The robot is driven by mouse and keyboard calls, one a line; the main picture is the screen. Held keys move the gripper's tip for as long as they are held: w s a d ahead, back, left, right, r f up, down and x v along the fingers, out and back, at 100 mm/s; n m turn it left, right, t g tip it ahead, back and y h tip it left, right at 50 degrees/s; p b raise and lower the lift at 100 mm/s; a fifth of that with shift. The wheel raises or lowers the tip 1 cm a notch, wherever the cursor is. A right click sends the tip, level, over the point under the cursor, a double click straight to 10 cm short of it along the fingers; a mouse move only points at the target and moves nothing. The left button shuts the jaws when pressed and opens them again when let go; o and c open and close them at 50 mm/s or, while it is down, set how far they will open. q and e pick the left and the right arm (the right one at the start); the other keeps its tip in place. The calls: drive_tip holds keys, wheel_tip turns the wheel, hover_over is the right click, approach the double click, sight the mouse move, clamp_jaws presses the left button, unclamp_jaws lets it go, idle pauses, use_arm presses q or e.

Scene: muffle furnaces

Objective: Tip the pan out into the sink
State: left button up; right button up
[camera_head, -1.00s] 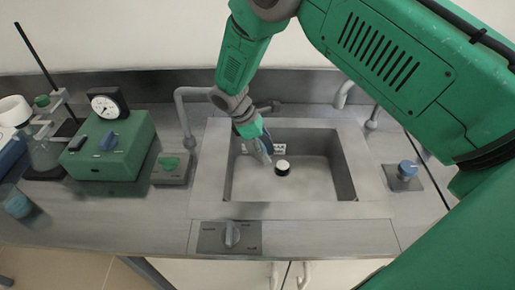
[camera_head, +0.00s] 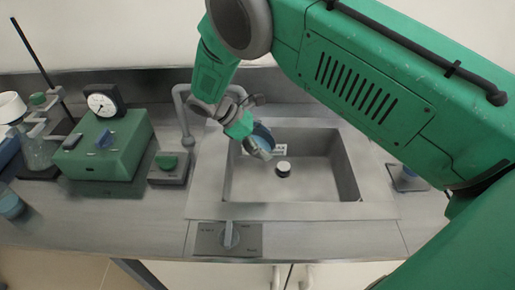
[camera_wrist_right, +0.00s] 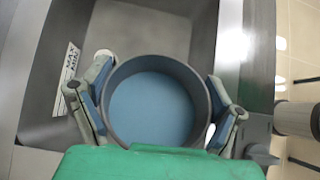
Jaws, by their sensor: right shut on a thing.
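My right gripper (camera_head: 258,147) is over the left part of the sink (camera_head: 290,210), shut on the pan (camera_head: 264,132). The pan is round, with a dark grey wall, and looks tilted in the head view. In the right wrist view the pan (camera_wrist_right: 152,108) shows a blue inside between the two fingers of my gripper (camera_wrist_right: 158,108). I cannot tell whether the blue is liquid or the pan's bottom. The sink basin also shows behind it in the right wrist view (camera_wrist_right: 150,30). My left gripper is not in view.
A dark round piece with a white top (camera_head: 283,168) is in the basin. A tap (camera_head: 186,110) stands behind left of the sink. A green box with a gauge (camera_head: 108,150) and a green-knobbed block (camera_head: 168,168) stand left. A knob panel (camera_head: 229,238) is in front.

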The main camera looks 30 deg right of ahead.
drive_tip(key=shift+a+h+b, duration=0.15)
drive_tip(key=shift+h+b, duration=0.15)
drive_tip(key=shift+b, duration=0.2)
drive_tip(key=shift+w+d+r+g+h+b, duration=0.1)
drive_tip(key=shift+d+g+h+b, duration=0.1)
drive_tip(key=shift+g+h+b, duration=0.75)
drive_tip(key=shift+a+r+h+b, duration=0.25)
drive_tip(key=shift+h+b, duration=0.3)
drive_tip(key=shift+b, duration=1.1)
drive_tip(key=shift+r+g, duration=0.1)
drive_tip(key=shift+g, duration=0.15)
